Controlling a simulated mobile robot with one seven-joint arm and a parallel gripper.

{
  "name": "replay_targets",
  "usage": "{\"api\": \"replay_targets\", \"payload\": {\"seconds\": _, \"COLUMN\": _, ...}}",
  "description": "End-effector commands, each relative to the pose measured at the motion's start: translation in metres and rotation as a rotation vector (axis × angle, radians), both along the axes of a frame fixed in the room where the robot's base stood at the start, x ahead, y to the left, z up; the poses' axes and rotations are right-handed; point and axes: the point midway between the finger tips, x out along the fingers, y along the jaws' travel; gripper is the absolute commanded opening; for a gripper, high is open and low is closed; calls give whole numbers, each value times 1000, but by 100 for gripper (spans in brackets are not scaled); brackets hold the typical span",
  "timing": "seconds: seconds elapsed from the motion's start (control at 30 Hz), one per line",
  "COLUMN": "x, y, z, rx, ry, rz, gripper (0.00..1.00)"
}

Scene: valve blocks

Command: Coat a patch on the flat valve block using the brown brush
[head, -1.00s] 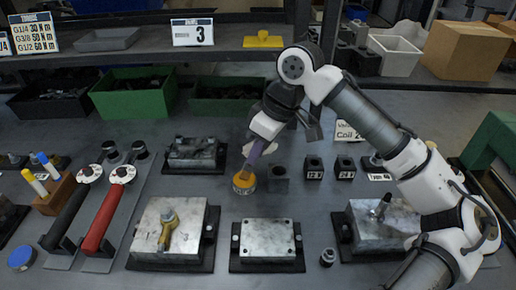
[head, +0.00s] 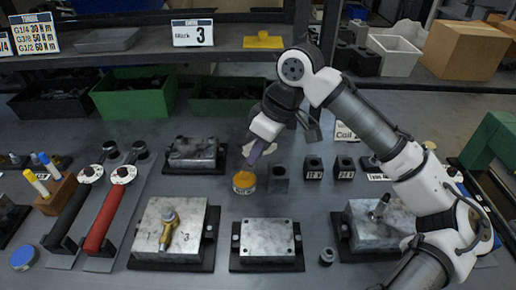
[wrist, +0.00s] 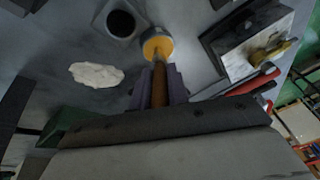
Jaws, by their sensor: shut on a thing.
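My gripper (wrist: 160,85) is shut on the brown handle of the brush (wrist: 159,88), which runs from the purple fingers toward an orange tin (wrist: 158,46). In the head view, my gripper (head: 256,152) is just above and behind the orange tin (head: 244,182). The brush's bristle end is hard to see; I cannot tell whether it is inside the tin or just over it. The flat valve block (head: 267,238) is a grey metal plate with holes near its corners, on a dark base at the front middle, apart from my gripper.
A block with a yellow-handled valve (head: 170,230) stands left of the flat block, and a block with a stem (head: 375,222) stands right. A small cylinder (head: 327,256) lies between. Small dark cubes (head: 314,167) stand right of the tin. Red and black wrenches (head: 105,225) lie left.

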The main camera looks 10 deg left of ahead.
Motion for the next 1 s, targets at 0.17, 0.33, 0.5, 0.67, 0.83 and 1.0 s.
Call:
{"api": "replay_targets", "payload": {"seconds": 0.17, "x": -1, "y": 0, "z": -2, "rx": -3, "ry": 3, "rz": 1, "gripper": 0}}
{"api": "replay_targets", "payload": {"seconds": 0.33, "x": -1, "y": 0, "z": -2, "rx": -4, "ry": 4, "rz": 2, "gripper": 0}}
{"api": "replay_targets", "payload": {"seconds": 0.5, "x": -1, "y": 0, "z": -2, "rx": -4, "ry": 4, "rz": 2, "gripper": 0}}
{"api": "replay_targets", "payload": {"seconds": 0.67, "x": -1, "y": 0, "z": 7, "rx": -3, "ry": 4, "rz": 2, "gripper": 0}}
{"api": "replay_targets", "payload": {"seconds": 0.83, "x": 0, "y": 0, "z": 22, "rx": 0, "ry": 2, "rz": 2, "gripper": 0}}
{"api": "replay_targets", "payload": {"seconds": 1.0, "x": 0, "y": 0, "z": 36, "rx": 0, "ry": 2, "rz": 2, "gripper": 0}}
